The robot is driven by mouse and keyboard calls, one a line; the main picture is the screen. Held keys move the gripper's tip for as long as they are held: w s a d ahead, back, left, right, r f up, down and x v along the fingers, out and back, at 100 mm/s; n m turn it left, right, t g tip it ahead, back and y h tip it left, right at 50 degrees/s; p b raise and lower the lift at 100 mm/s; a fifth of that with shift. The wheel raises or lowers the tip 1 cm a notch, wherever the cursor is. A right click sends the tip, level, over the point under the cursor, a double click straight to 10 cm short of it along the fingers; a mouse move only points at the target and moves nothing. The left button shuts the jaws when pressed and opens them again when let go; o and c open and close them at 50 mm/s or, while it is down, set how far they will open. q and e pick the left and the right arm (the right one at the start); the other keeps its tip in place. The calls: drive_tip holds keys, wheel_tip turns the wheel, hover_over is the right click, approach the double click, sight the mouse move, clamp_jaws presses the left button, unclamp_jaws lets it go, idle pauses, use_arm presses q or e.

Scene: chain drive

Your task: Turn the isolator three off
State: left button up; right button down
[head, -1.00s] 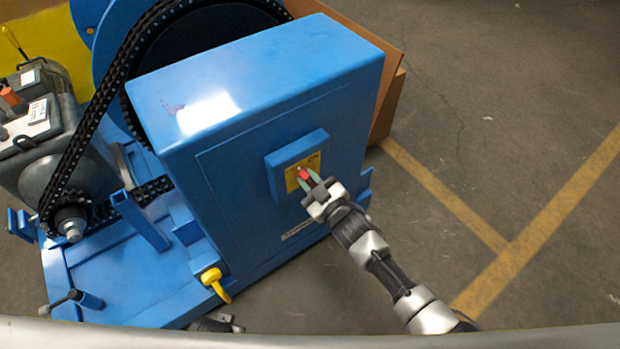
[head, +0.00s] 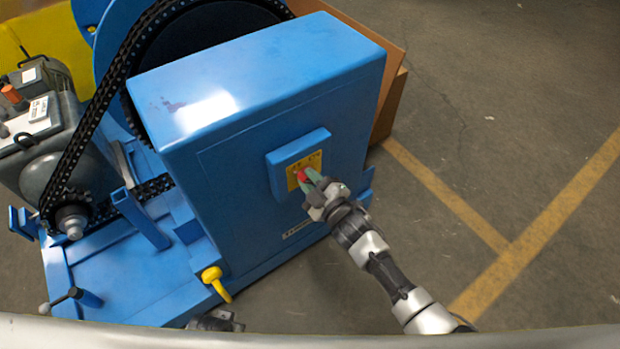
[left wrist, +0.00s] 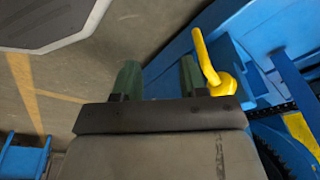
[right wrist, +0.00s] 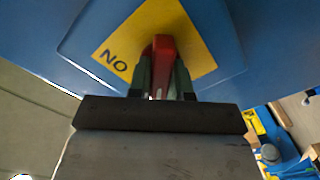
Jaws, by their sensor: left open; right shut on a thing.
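The isolator is a blue box (head: 283,181) with a yellow plate (head: 312,161) and a red handle (head: 301,175) on the front of the blue cabinet (head: 240,190). In the right wrist view the red handle (right wrist: 160,50) stands between the green fingers of my right gripper (right wrist: 161,78), which is shut on it. Letters reading "NO", part of a label, show on the yellow plate (right wrist: 125,50). My right gripper (head: 312,180) also shows in the head view. My left gripper (left wrist: 160,80) is open and empty, near a yellow hooked handle (left wrist: 205,60).
The yellow hooked handle (head: 216,284) sits at the cabinet's lower left corner. A black chain (head: 85,130) runs over sprockets beside a grey motor (head: 40,125). A cardboard box (head: 390,105) stands behind the cabinet. The floor (head: 500,90) at the right is clear.

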use_arm(q)
drive_tip(key=shift+w, duration=0.1)
drive_tip(key=shift+w+r, duration=0.15)
drive_tip(key=shift+w, duration=0.15)
use_arm(e)
drive_tip(key=c, duration=1)
unclamp_jaws()
drive_tip(key=shift+c, duration=0.2)
drive_tip(key=shift+s, duration=0.1)
drive_tip(key=shift+s+d, duration=0.25)
use_arm(q)
drive_tip(key=s+f, duration=0.1)
drive_tip(key=s+f+p, duration=0.1)
drive_tip(key=f, duration=0.1)
drive_tip(key=s+f, duration=0.1)
drive_tip(key=shift+s+a+f+p, duration=0.1)
drive_tip(key=shift+a+f+p, duration=0.05)
drive_tip(key=shift+a+p, duration=0.15)
use_arm(e)
drive_tip(key=v, duration=1)
drive_tip(key=shift+f, duration=0.1)
